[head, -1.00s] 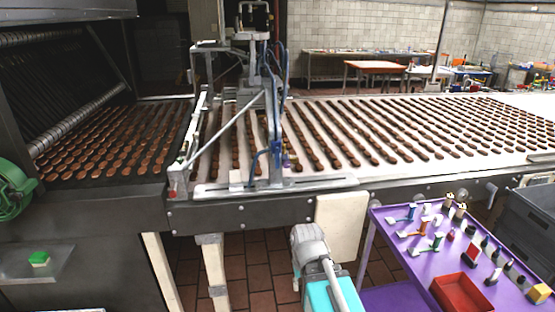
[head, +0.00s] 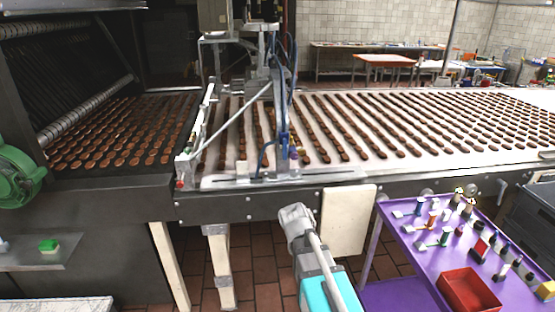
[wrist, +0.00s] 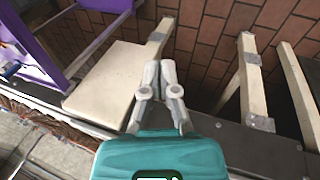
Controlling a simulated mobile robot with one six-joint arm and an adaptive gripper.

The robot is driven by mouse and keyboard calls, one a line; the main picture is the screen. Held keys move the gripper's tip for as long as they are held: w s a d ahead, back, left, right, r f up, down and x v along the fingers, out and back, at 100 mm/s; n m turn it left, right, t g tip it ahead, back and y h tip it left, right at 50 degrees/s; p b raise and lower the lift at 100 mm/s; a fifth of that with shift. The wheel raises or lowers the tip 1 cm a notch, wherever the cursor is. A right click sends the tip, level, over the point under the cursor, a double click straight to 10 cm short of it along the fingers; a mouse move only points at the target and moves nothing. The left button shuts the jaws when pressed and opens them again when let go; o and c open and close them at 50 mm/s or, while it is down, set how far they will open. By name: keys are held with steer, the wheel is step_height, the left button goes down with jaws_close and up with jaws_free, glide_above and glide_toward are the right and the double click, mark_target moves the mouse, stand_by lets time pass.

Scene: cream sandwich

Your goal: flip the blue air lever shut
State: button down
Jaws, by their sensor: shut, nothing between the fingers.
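My gripper (wrist: 159,75) is in the wrist view, its two grey fingers shut together with nothing between them. It points over the brown tiled floor, beside a cream panel. No lever is near the fingertips in that view. In the head view, an upright machine frame over the conveyor carries blue parts (head: 283,120) and blue hoses. A small blue piece (head: 419,207) also stands on the purple cart at right. I cannot tell for sure which blue part is the air lever, or its position.
The conveyor (head: 450,120) carries rows of brown biscuits. The purple cart (head: 399,259) holds a red tray (head: 468,289) and several small parts. A cream panel (head: 348,220) hangs below the conveyor edge; it also shows in the wrist view (wrist: 105,85). Tiled floor lies open below.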

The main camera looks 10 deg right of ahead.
mark_target(284, 149)
steer(key=w+a+r+n+t+h+b, duration=0.1)
steer(key=w+a+r+n+t+h, duration=0.15)
steer(key=w, duration=0.65)
steer(key=w+a+r+n+t+h+b, duration=0.1)
steer(key=w+r+t+h, duration=0.2)
steer(key=w, duration=0.6)
steer(key=w+a+r+n+t+h, duration=0.2)
steer(key=w+a+r+t, duration=0.1)
steer(key=w+a, duration=0.3)
steer(key=w+a+r+n+t+h+b, duration=0.1)
steer(key=w+a+r+n+t, duration=0.1)
steer(key=w+a+r, duration=0.3)
steer(key=shift+w+a+r+t+h, duration=0.35)
steer(key=shift+w+a+t, duration=0.2)
steer(key=shift+w+a, duration=0.25)
steer(key=shift+w+d+n, duration=0.1)
steer(key=shift+n, duration=0.15)
steer(key=s+d+x, duration=0.2)
steer(key=x, duration=1)
steer(key=shift+w+a+f+b, duration=0.1)
steer(key=shift+w+f+b, duration=0.05)
steer(key=shift+b, duration=0.15)
